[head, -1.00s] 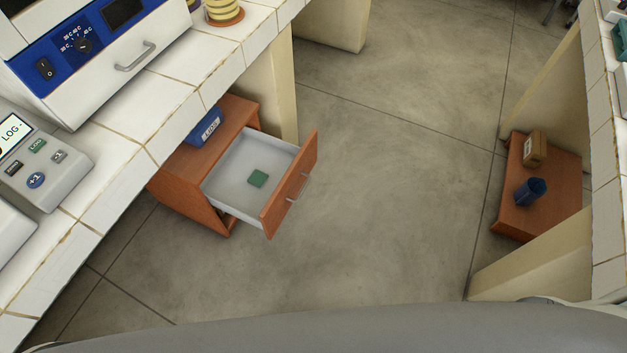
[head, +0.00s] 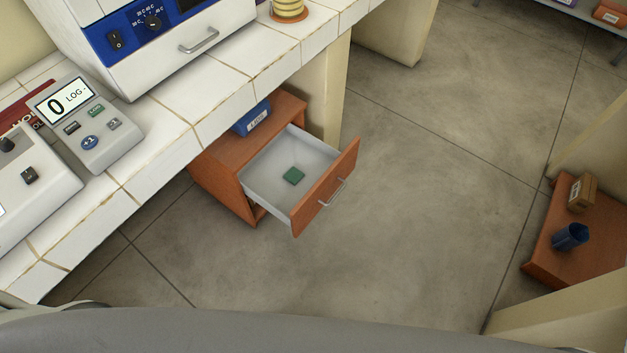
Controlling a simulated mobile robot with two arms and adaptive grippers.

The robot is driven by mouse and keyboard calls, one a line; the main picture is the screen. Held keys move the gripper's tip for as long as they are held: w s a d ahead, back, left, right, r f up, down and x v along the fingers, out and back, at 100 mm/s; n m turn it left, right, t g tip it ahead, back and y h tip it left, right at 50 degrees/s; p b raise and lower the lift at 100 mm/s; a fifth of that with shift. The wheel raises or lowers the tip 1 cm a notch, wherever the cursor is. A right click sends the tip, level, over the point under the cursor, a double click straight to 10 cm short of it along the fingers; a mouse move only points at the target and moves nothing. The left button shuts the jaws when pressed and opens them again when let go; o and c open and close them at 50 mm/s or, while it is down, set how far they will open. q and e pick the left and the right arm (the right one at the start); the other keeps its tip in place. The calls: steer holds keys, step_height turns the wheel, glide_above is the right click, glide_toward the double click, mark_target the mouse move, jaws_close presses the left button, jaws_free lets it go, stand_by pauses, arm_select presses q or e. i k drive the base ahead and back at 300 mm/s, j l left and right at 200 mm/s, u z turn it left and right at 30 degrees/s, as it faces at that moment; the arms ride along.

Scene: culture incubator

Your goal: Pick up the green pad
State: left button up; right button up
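The green pad (head: 293,176) is a small flat square. It lies on the bottom of an open white-lined drawer (head: 270,188) with a brown front (head: 327,188) and a metal handle. The drawer belongs to a low brown cabinet (head: 222,178) under the tiled bench. Nothing covers the pad. Neither of my grippers is in the head view.
A blue box (head: 251,118) sits on the cabinet. The tiled bench (head: 165,135) overhangs it and carries an incubator (head: 185,50) and a counter device (head: 86,122). A brown unit (head: 585,255) with a carton (head: 581,193) and blue cup (head: 570,237) stands right. Floor between is clear.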

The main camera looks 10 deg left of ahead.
mark_target(294, 175)
steer(key=u, duration=1.9)
steer(key=k+l+z, duration=0.1)
steer(key=z, duration=1.35)
steer(key=i+l+u, duration=0.2)
steer(key=i+l, duration=0.35)
steer(key=i+l+u, duration=0.2)
steer(key=i+l, duration=0.35)
steer(key=l, duration=0.25)
